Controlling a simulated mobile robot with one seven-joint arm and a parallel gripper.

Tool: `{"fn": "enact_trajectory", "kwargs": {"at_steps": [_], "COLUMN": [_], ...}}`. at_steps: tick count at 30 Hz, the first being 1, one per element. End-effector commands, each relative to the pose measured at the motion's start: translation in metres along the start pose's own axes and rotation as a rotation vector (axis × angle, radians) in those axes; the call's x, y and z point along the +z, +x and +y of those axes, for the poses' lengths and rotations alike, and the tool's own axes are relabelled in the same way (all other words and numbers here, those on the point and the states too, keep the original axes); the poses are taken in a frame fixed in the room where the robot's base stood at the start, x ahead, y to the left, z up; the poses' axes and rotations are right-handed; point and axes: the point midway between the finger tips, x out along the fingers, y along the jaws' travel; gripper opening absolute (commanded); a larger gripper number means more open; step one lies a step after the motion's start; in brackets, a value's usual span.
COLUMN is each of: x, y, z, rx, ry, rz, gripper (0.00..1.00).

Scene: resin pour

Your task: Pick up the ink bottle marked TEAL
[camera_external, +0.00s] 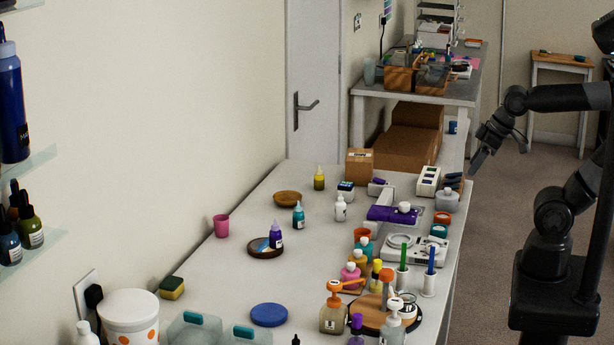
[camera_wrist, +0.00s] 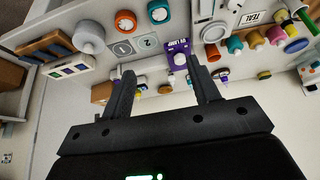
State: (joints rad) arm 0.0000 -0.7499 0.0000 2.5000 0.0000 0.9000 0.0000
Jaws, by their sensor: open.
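A small teal bottle with a pale tip (camera_external: 298,215) stands upright on the white table, left of a white bottle. Its label is too small to read. Another teal bottle (camera_external: 365,249) stands farther right among several bottles. My gripper (camera_external: 499,157) is open and empty, in the air beyond the table's right edge, well apart from both bottles. In the wrist view, the two dark fingers (camera_wrist: 160,66) are spread with nothing between them. A panel reading TEAL (camera_wrist: 252,17) shows at the upper right there. I cannot tell which bottle is marked TEAL.
A purple UV lamp (camera_external: 393,214), a scale (camera_external: 413,249) and a white bottle (camera_external: 340,208) stand on the table. Pump bottles crowd the round board (camera_external: 368,319). Free table surface lies left of the lamp.

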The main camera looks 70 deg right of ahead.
Motion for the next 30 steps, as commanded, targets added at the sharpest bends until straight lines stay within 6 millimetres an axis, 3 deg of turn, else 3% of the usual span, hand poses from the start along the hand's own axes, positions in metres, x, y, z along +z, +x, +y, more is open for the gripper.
{"fn": "enact_trajectory", "kwargs": {"at_steps": [4, 8, 14, 20, 30], "x": [-0.004, -0.024, -0.085, -0.148, -0.243], "y": [0.0, 0.002, 0.015, 0.042, 0.117], "z": [0.0, -0.001, -0.005, -0.011, -0.026], "rx": [0.0, -0.001, -0.003, -0.002, 0.002], "ry": [0.0, 0.002, 0.008, 0.014, 0.023], "rz": [-0.001, -0.009, -0.025, -0.041, -0.068], "gripper": [0.56, 0.56, 0.56, 0.56, 0.56]}}
